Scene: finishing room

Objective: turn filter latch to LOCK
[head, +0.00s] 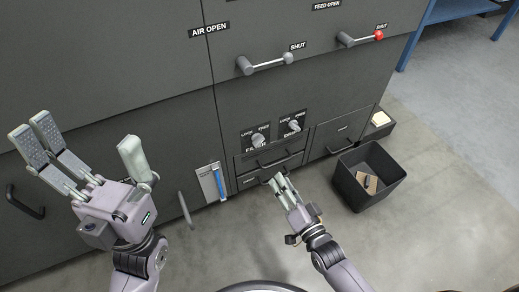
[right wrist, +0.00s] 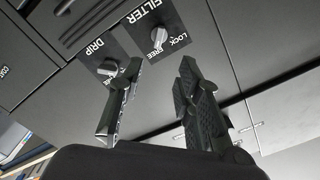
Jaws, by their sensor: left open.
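The filter latch (head: 258,141) is a small pale knob on a dark plate low on the grey cabinet. In the right wrist view the filter latch (right wrist: 158,38) sits beside the FILTER label, with LOCK and FREE marks; its tip appears to point toward FREE. My right gripper (head: 277,183) is below the latch, apart from it. In the right wrist view my right gripper (right wrist: 162,98) has its fingers spread with nothing between them. My left gripper (head: 88,150) is open and empty at the far left, in front of the cabinet.
The similar drip latch (head: 294,125) is right of the filter latch. Drawer handles (head: 272,160) lie just below. A black bin (head: 366,176) with items in it stands on the floor at right. A blue-striped gauge (head: 217,183) is at left. Levers (head: 265,64) are above.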

